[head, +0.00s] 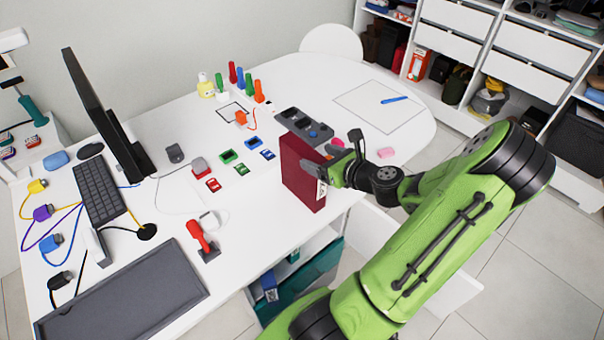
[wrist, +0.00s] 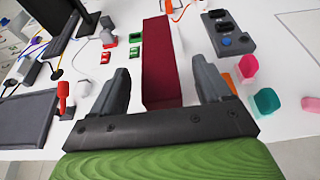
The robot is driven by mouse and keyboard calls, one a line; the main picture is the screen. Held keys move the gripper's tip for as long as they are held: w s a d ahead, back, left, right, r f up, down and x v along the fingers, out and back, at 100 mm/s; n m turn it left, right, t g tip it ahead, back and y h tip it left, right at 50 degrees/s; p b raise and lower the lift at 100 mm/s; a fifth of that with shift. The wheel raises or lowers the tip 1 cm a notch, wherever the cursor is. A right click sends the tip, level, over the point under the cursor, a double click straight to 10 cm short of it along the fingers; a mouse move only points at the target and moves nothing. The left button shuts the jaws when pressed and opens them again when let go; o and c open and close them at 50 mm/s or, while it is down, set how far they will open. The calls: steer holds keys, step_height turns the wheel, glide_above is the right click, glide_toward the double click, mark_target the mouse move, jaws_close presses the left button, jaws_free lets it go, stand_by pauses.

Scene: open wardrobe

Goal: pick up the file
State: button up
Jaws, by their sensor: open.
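The file is a dark red upright box binder (head: 300,172) standing near the front edge of the white desk in the head view. In the wrist view the file (wrist: 161,60) stands between the two fingers, with its narrow spine towards me. My gripper (head: 328,176) is at the file's right side in the head view. In the wrist view my gripper (wrist: 165,85) is open, one finger on each side of the file, with a visible gap on the left.
A grey control box (head: 304,126) stands just behind the file. A red stamp-like tool (head: 201,238), small cars, a keyboard (head: 98,188) and a monitor (head: 100,105) are to the left.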

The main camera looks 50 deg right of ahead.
mark_target(309, 153)
steer(key=x, duration=0.5)
steer(key=shift+w+a, duration=0.1)
steer(key=shift+a, duration=0.05)
steer(key=shift+r, duration=0.15)
steer(key=shift+c, duration=1.2)
jaws_close()
